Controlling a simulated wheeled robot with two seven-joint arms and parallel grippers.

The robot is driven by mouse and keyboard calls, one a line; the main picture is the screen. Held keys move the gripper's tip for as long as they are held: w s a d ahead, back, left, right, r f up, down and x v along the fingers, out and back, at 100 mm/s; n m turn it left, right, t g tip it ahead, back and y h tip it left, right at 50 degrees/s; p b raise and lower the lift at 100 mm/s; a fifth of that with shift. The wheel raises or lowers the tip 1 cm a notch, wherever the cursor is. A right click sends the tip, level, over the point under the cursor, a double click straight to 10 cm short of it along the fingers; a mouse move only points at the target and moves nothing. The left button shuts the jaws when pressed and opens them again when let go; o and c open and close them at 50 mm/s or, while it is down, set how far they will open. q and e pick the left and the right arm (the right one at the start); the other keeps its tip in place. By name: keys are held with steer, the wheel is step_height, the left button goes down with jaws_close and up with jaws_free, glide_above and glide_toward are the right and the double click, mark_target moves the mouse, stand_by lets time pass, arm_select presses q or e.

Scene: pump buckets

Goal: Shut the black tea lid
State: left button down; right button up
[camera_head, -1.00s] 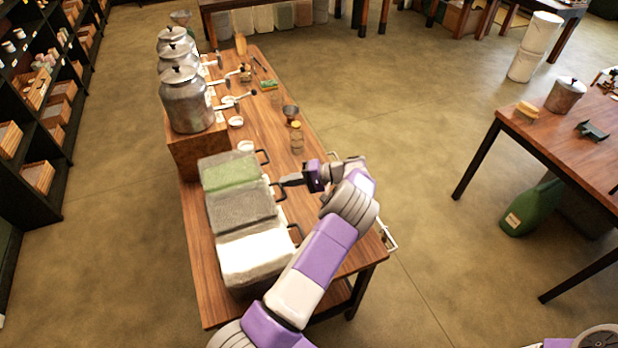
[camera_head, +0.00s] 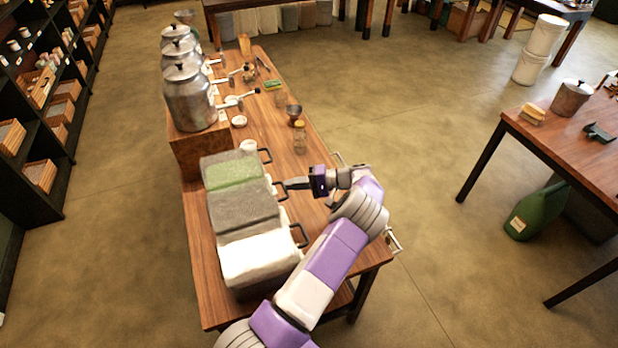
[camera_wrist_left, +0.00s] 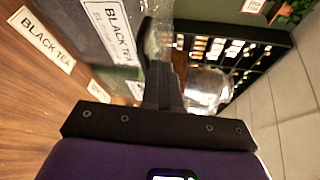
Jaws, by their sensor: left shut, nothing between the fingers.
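Three lidded bins stand in a row at the table's front left: green contents behind, dark grey in the middle, white in front. The middle bin (camera_head: 241,211) is beside my left gripper, and a BLACK TEA label (camera_wrist_left: 110,31) is on the bin face in the left wrist view. Its lid looks flat across the top in the head view, but I cannot tell whether it is fully seated. My left gripper (camera_head: 287,185) is shut and empty at the bin's right side, near its black handle; contact is unclear. My right gripper is not in view.
Another BLACK TEA label (camera_wrist_left: 42,40) lies on the wooden tabletop (camera_head: 210,285). The green-filled bin (camera_head: 229,170) and white-filled bin (camera_head: 258,258) adjoin the middle one. Metal urns (camera_head: 188,97) stand behind. A small jar (camera_head: 300,138) stands right of the bins.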

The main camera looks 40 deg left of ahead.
arm_select(q)
steer(key=w+d+r, duration=0.6)
steer(key=d, duration=0.2)
steer(key=shift+w, duration=0.3)
